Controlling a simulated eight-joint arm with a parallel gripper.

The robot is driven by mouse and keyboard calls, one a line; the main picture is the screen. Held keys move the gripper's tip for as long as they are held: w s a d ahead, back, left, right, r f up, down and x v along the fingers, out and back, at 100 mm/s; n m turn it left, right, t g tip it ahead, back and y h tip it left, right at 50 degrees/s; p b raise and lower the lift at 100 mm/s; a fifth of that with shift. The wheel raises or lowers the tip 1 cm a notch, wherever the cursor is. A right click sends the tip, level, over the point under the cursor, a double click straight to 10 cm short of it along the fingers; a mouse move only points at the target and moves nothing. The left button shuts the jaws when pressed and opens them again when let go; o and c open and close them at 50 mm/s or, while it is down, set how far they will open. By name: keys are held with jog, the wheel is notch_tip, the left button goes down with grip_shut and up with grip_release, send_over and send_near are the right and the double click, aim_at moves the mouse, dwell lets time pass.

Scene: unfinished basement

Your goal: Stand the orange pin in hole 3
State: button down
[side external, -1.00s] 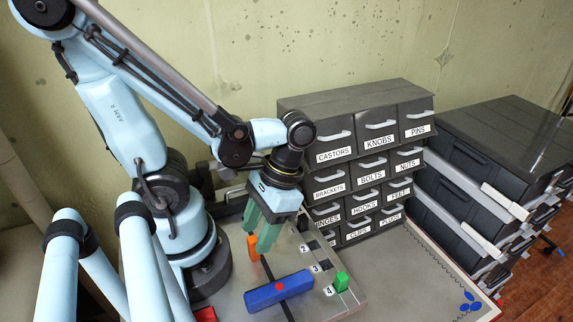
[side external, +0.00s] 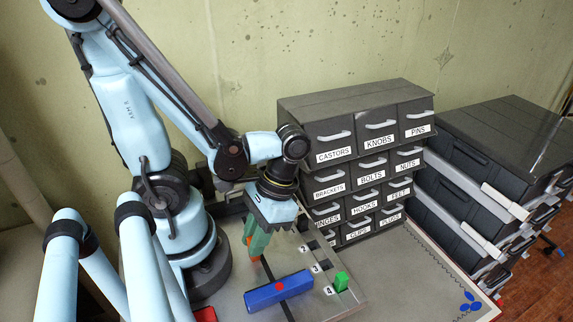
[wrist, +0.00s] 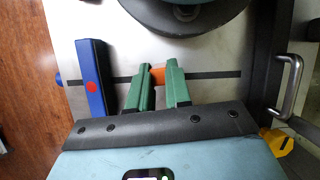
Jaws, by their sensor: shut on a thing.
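The orange pin (wrist: 157,76) shows between my two green fingers in the wrist view. In the side view only slivers of the pin (side external: 257,262) show around the fingers. My gripper (side external: 256,249) points down and is shut on the pin, low over the grey work surface. Hole 3 is by the label "3" (side external: 315,268) on the numbered strip, to the right of my gripper. A green pin (side external: 341,281) stands beside label 4. The pin's lower end is hard to make out.
A blue block (side external: 278,290) with a red dot lies on the surface in front of the gripper, between it and the camera. A drawer cabinet (side external: 365,150) stands close behind the numbered strip. A red thing (side external: 205,314) shows at the bottom edge.

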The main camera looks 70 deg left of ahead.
aim_at(248, 241)
jog(key=shift+r, duration=0.1)
dwell(0.3)
jog(key=shift+r, duration=1.65)
jog(key=shift+s+d+r+n, duration=0.5)
jog(key=shift+s+d+r, duration=3.25)
jog(key=shift+d, duration=0.6)
jog(key=w+d+f+n+t+h, duration=0.2)
jog(key=w+d+n+t+h, duration=0.25)
jog(key=w+n, duration=0.75)
jog(key=shift+w+a+f+n, duration=0.65)
jog(key=shift+w+a+f, duration=0.5)
jog(key=shift+f, duration=0.7)
jog(key=shift+w+a+f+n, duration=0.6)
jog(key=shift+w+a+f, duration=0.5)
jog(key=shift+f, duration=0.8)
jog(key=shift+w+a+f+n, duration=0.65)
jog(key=shift+w+a+f, duration=0.5)
jog(key=shift+f, duration=0.7)
